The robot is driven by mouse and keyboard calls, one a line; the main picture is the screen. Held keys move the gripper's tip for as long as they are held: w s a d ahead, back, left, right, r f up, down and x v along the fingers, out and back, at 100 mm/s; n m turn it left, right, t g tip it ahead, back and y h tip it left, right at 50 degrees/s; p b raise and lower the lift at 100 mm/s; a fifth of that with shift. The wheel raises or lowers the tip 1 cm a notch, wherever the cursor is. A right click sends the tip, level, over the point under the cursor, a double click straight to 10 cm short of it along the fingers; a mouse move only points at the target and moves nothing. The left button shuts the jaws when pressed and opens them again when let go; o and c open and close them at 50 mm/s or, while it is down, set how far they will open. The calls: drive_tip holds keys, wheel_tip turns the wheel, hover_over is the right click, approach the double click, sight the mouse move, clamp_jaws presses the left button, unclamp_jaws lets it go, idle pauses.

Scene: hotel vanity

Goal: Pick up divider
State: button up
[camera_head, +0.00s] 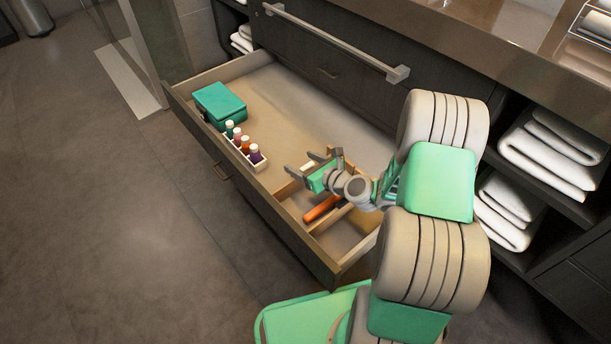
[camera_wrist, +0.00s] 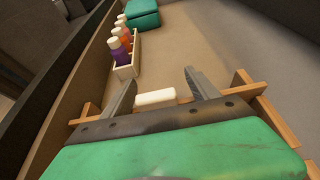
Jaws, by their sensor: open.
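The wooden divider (camera_head: 288,188) stands in the right end of the open drawer, partly hidden under my arm. In the wrist view, pieces of its wood (camera_wrist: 280,122) show on both sides behind my gripper. My gripper (camera_head: 302,163) is open over the divider, its two fingers apart and pointing toward the drawer's left part. In the wrist view, a small white block (camera_wrist: 155,97) lies between and below the fingers (camera_wrist: 160,85). I cannot tell whether any finger touches the wood.
An orange-handled object (camera_head: 320,208) lies in a compartment at the divider. A rack of small bottles (camera_head: 245,153) and a teal box (camera_head: 218,103) stand along the drawer's front side. The drawer (camera_head: 330,267) has bare floor in its middle.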

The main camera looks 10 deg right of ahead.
drive_tip(key=shift+a, duration=0.35)
drive_tip(key=c, duration=1.5)
wheel_tip(320, 180, up, 26)
drive_tip(key=p, duration=1.9)
drive_tip(key=shift+r, duration=0.25)
wheel_tip(320, 180, up, 12)
drive_tip(key=p, duration=1.2)
drive_tip(key=shift+f, duration=0.25)
